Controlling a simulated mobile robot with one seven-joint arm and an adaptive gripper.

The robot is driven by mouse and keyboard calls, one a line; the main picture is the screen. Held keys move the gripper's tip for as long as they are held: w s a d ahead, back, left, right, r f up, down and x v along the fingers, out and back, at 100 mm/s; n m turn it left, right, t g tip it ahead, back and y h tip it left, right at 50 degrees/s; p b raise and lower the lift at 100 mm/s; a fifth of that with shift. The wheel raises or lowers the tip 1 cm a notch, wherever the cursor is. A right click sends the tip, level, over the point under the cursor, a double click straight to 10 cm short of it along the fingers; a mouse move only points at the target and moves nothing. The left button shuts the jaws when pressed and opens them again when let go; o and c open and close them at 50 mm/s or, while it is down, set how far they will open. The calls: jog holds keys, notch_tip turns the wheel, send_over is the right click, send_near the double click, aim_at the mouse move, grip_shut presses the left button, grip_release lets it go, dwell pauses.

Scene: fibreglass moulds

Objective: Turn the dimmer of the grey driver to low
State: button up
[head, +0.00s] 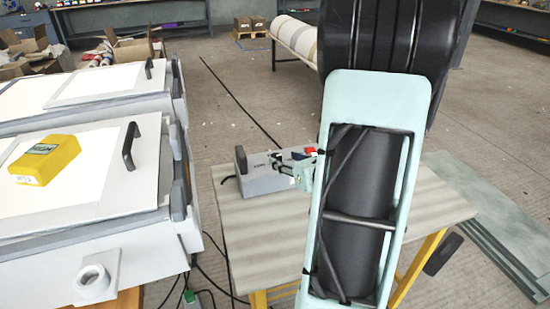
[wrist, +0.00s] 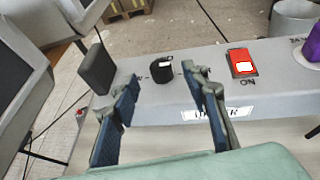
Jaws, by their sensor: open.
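The grey driver (head: 262,186) is a low box on the table; it also fills the middle of the wrist view (wrist: 185,92). Its black dimmer knob (wrist: 160,73) has a white mark pointing up and to the right. Small markings beside the knob are too blurred to read. My gripper (wrist: 161,80) is open, with its blue-padded fingers on either side of the knob in the picture. Gaps show between both fingertips and the knob. In the head view my gripper (head: 288,167) is over the driver and hides the knob.
A red switch (wrist: 242,63) marked ON, a purple part (wrist: 313,46) and a black handle (wrist: 96,70) are on the driver. The table (head: 255,245) is clear in front. White moulds (head: 75,205) with a yellow box (head: 45,160) stand left.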

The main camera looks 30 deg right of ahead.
aim_at(277, 156)
jog(key=b+x, duration=0.1)
jog(key=x, duration=0.5)
jog(key=shift+w+f, duration=0.15)
jog(key=shift+w, duration=0.25)
grip_shut()
